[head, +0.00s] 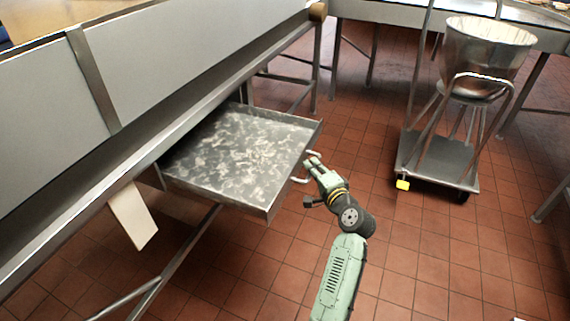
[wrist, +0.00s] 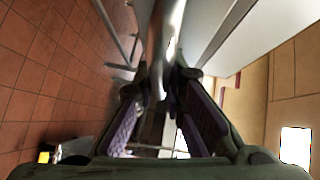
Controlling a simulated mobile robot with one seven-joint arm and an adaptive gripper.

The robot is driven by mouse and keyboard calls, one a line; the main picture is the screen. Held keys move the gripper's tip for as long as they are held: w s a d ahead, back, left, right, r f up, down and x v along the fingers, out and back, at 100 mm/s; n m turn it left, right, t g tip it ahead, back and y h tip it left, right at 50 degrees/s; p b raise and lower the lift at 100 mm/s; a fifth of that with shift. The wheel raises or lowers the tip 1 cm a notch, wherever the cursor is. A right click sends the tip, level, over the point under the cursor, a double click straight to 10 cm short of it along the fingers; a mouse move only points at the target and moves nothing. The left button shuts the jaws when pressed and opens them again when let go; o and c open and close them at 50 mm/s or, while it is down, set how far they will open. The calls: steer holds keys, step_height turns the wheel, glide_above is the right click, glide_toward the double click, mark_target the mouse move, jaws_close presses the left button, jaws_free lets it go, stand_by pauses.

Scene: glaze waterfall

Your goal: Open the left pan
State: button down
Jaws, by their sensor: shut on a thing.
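The pan (head: 240,158) is a shallow grey metal drawer with a mottled floor, pulled well out from under the long metal counter. Its front carries a bent metal handle (head: 301,180). My gripper (head: 311,168) is at the handle in the head view and is shut on it. In the wrist view, the two fingers of my gripper (wrist: 157,85) close around a shiny metal bar, the handle (wrist: 166,45). The contact itself is partly hidden by the fingers.
The counter (head: 190,110) runs along the left. A white panel (head: 133,216) hangs below it. A wheeled cart (head: 440,165) with a large metal bowl (head: 488,50) stands at the right. Tiled floor (head: 345,130) lies clear between cart and pan.

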steer(key=s+d, duration=0.2)
steer(key=d, duration=0.4)
steer(key=shift+s+d, duration=0.15)
steer(key=shift+d, duration=0.1)
steer(key=c, duration=1.9)
jaws_free()
steer(key=v, duration=1.2)
steer(key=shift+a, duration=0.1)
